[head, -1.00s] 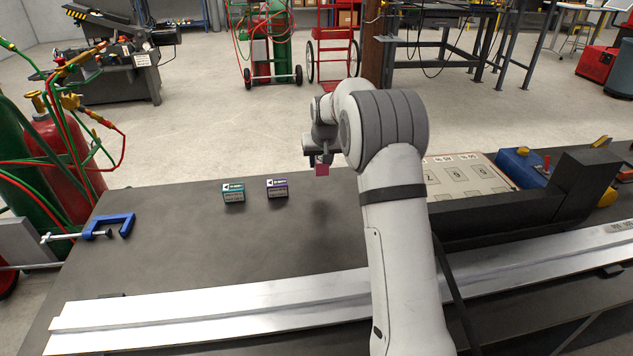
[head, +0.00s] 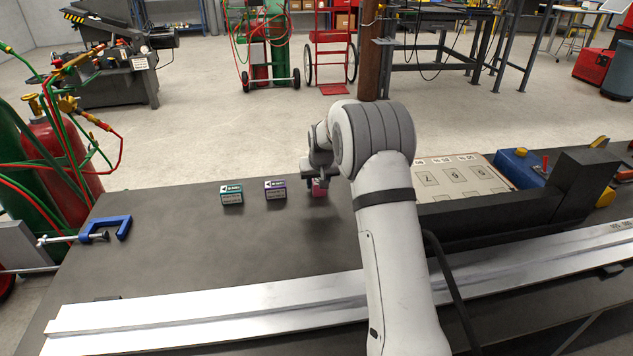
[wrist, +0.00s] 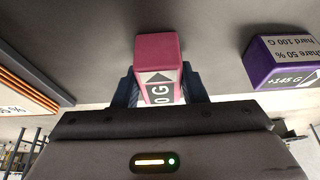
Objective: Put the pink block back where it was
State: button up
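The pink block (wrist: 157,52) is between the two fingers of my gripper (wrist: 160,88) in the wrist view, with a printed label and dark arrow on its near face. In the head view the pink block (head: 319,188) shows just under my gripper (head: 319,183), low at the table, right of the purple block. I cannot tell whether its underside touches the table. The fingers lie against its sides. My arm hides part of the table to the right.
A purple block (head: 275,189) stands close to the left of my gripper, and a teal block (head: 232,194) further left. A printed board (head: 455,180) lies to the right behind my arm. A blue clamp (head: 108,228) is at the left edge. The front middle of the dark table (head: 230,250) is clear.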

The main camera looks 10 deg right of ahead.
jog(key=o, duration=0.4)
jog(key=shift+s+r, duration=0.1)
jog(key=shift+r, duration=0.4)
jog(key=v, duration=1.1)
jog(key=s+r+g, duration=0.1)
jog(key=s+r, duration=0.2)
jog(key=s, duration=0.8)
jog(key=s+r, duration=0.3)
jog(key=s, duration=0.7)
jog(key=s+f, duration=0.2)
jog(key=s, duration=0.8)
jog(key=s+f+g, duration=0.1)
jog(key=s+f, duration=0.1)
jog(key=s, duration=0.8)
jog(key=shift+a+g+p, duration=0.2)
jog(key=shift+g+p, duration=0.1)
jog(key=shift+p, duration=0.1)
jog(key=shift+w+r, duration=0.1)
